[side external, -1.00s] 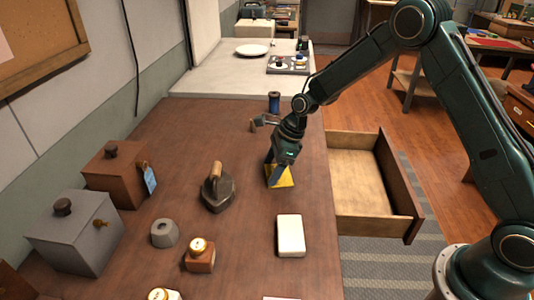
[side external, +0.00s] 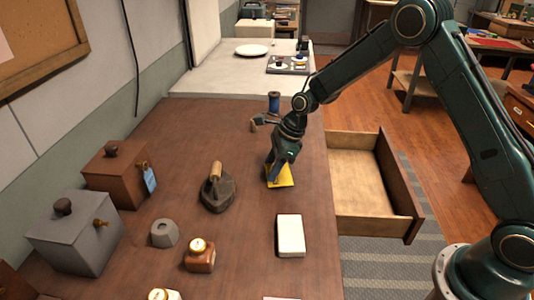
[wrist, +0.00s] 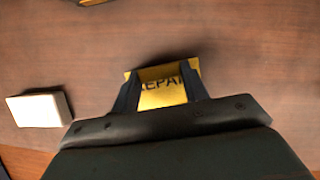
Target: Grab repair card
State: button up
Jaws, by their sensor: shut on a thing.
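The repair card (side external: 284,178) is a yellow card on the wooden counter, left of the open drawer. In the wrist view the card (wrist: 162,86) shows dark letters, partly reading "EPAI", between my fingers. My gripper (side external: 280,176) points down at the counter and is shut on the card. It also shows in the wrist view (wrist: 163,92), a finger on each side of the card. The card's near part is hidden by the gripper body. I cannot tell whether the card is clear of the counter top.
A white block (side external: 290,235) lies nearer on the counter (side external: 240,255). A flat iron (side external: 217,190) stands to the left. An open, empty-looking drawer (side external: 362,180) juts out on the right. A blue spool (side external: 274,102) stands behind my gripper.

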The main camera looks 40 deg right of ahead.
notch_tip(320, 180, up, 10)
dwell(0.6)
jog(key=shift+d+f, duration=0.1)
jog(key=shift+f, duration=0.05)
